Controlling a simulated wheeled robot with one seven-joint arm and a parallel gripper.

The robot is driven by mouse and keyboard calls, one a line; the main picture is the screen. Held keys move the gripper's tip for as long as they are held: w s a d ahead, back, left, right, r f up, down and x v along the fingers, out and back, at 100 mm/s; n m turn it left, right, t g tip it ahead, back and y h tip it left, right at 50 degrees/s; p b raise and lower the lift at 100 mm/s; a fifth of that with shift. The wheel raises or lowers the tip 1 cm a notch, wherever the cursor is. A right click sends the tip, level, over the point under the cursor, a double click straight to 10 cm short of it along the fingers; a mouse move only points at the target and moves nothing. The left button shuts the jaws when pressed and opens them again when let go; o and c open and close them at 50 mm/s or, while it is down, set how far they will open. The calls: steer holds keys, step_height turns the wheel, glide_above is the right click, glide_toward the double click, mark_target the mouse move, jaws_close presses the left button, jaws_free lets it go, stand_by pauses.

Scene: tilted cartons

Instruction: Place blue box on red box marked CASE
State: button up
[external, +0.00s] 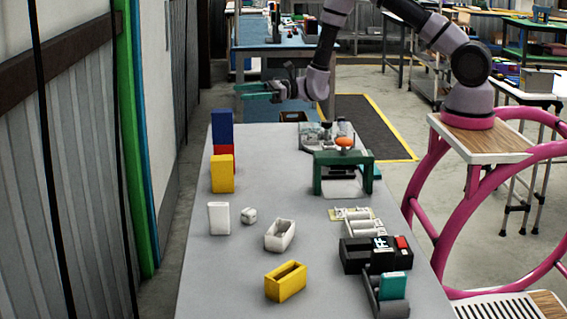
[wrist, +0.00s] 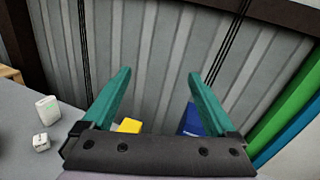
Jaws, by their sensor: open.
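The blue box (external: 222,127) is at the far left of the grey table, behind a red box (external: 223,151). I cannot tell whether it rests on the red box or stands behind it, and no CASE marking is legible. A yellow box (external: 222,175) stands in front and partly hides the red one. My gripper (external: 258,90) is raised above the table's far end, right of the blue box, open and empty. In the wrist view the open fingers (wrist: 159,76) point towards the wall; the blue box (wrist: 190,120) and yellow box (wrist: 129,126) show low between them. The red box is hidden there.
A white box (external: 219,218), small white cube (external: 249,216), white open container (external: 280,235) and hollow yellow block (external: 286,281) stand nearer. A green frame (external: 343,158) and black device (external: 375,254) line the right side. The corrugated wall (wrist: 150,40) is close on the left.

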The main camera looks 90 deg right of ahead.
steer(key=s+a+r+n+g+y, duration=0.3)
steer(key=a+r+n+y, duration=0.15)
steer(key=a+r, duration=0.3)
steer(key=s+a+r+n+g+y, duration=0.25)
steer(key=s+a+r+n, duration=0.2)
steer(key=a+r, duration=0.3)
steer(key=s+a+r+n+g, duration=0.6)
steer(key=s+a+n, duration=0.25)
steer(key=s, duration=0.25)
steer(key=s+r+n+g+h, duration=0.25)
steer(key=s+n+h, duration=0.3)
steer(key=s, duration=0.95)
steer(key=s+d+r+n+t+h, duration=0.3)
steer(key=s+d+n+h, duration=0.1)
steer(key=s, duration=0.5)
steer(key=shift+s+d+t, duration=0.35)
steer(key=shift+d+t, duration=0.05)
steer(key=shift+d, duration=0.45)
